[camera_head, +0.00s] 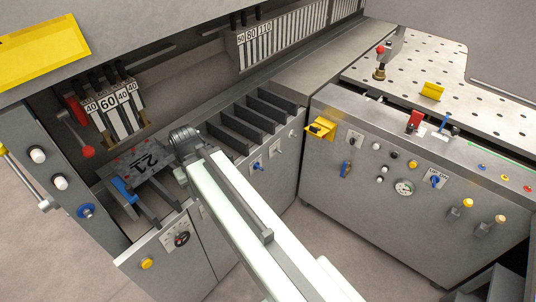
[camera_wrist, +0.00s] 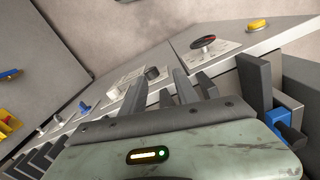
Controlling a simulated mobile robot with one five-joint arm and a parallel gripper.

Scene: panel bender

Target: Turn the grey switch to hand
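The grey switch (camera_wrist: 152,73) is a small dark grey knob on a pale plate on the machine's sloping front, in the upper middle of the wrist view. In the head view I cannot make it out; my arm covers that stretch of the front. My gripper (camera_wrist: 159,76) reaches up from the lower middle of the wrist view. Its dark fingers look apart with nothing held between them. The switch shows beyond the fingertips, roughly between them. I cannot tell whether they touch it, nor which way it is set.
A black-and-red rotary knob (camera_head: 181,238) and a yellow button (camera_head: 146,263) sit left of my arm. A blue knob (camera_head: 257,166) sits to its right. A blue-handled clamp (camera_head: 124,189) and dark slats (camera_head: 262,113) stand close by. Open floor lies in front.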

